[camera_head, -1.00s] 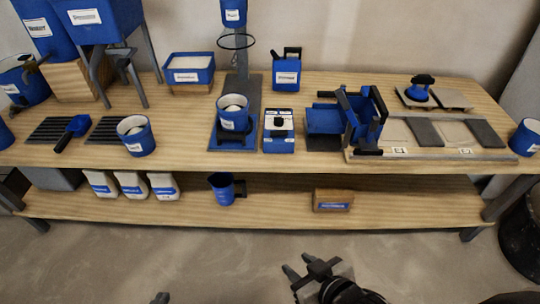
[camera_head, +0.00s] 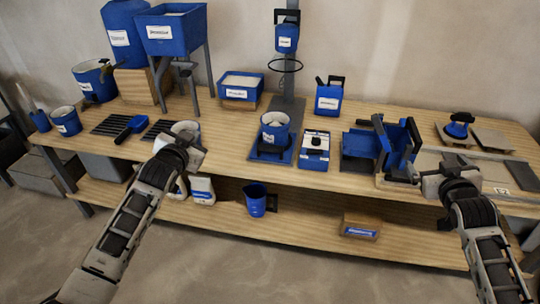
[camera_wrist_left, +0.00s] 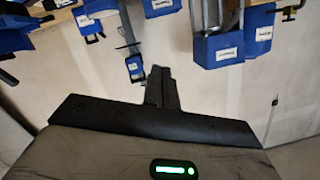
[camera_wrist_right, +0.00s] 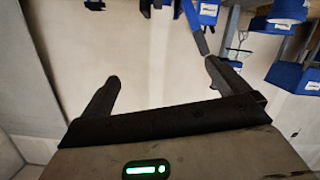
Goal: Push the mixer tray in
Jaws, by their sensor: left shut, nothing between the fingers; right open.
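The mixer stand (camera_head: 289,106) is at the middle of the bench, with a ring and a small blue container above. At its foot is a blue tray (camera_head: 270,157) with a white-topped blue bucket (camera_head: 275,131) on it. The tray's exact depth in the stand is hard to tell. My left gripper (camera_head: 190,142) is to the left of the tray, in front of another bucket, which it partly hides; its fingers are shut and empty in the left wrist view (camera_wrist_left: 161,72). My right gripper (camera_head: 424,176) is at the right, apart from the tray; its fingers are open and empty in the right wrist view (camera_wrist_right: 160,75).
A blue box-like device (camera_head: 314,150) stands close to the tray's right. A blue clamp-like machine (camera_head: 395,145) is near my right gripper. A blue scoop (camera_head: 131,127) lies on dark grates at the left. The lower shelf holds a blue jug (camera_head: 256,200).

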